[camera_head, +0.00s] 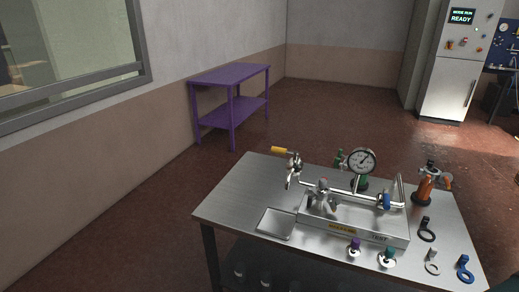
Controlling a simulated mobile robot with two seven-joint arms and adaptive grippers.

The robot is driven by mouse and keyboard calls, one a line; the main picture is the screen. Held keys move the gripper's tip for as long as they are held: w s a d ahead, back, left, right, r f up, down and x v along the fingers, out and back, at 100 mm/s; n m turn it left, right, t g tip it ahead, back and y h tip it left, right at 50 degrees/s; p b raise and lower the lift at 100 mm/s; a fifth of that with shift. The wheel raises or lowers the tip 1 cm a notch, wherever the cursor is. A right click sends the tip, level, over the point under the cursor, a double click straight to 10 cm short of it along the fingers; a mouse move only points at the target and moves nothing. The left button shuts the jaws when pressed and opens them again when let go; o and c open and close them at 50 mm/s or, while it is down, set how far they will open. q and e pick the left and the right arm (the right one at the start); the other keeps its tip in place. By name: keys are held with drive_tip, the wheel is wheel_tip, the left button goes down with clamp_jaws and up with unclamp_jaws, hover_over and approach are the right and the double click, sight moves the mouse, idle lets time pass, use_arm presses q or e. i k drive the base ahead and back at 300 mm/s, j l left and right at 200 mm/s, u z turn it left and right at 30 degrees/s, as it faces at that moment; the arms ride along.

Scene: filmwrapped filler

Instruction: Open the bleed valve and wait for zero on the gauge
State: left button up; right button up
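A round white-faced pressure gauge (361,161) stands on a metal pipe above the test rig (372,232) on the steel bench. Its needle is too small to read surely, so I cannot tell the pressure. A valve with a yellow lever (280,150) sits at the pipe's left end. A blue knob (386,201) sits on the pipe at the right. A grey metal fitting (324,192) stands between them. I cannot tell which one is the bleed valve. Neither of my grippers is in view, and nothing touches the valves.
The steel bench (240,197) holds a shallow tray (276,223), purple (354,246) and green (387,257) knobs, an orange tool (425,188) and several ring tags at the right. A purple table (229,76) stands by the left wall. A cabinet (455,75) reads READY. Floor between is clear.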

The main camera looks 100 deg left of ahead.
sight(277, 150)
drive_tip(key=u, duration=3.15)
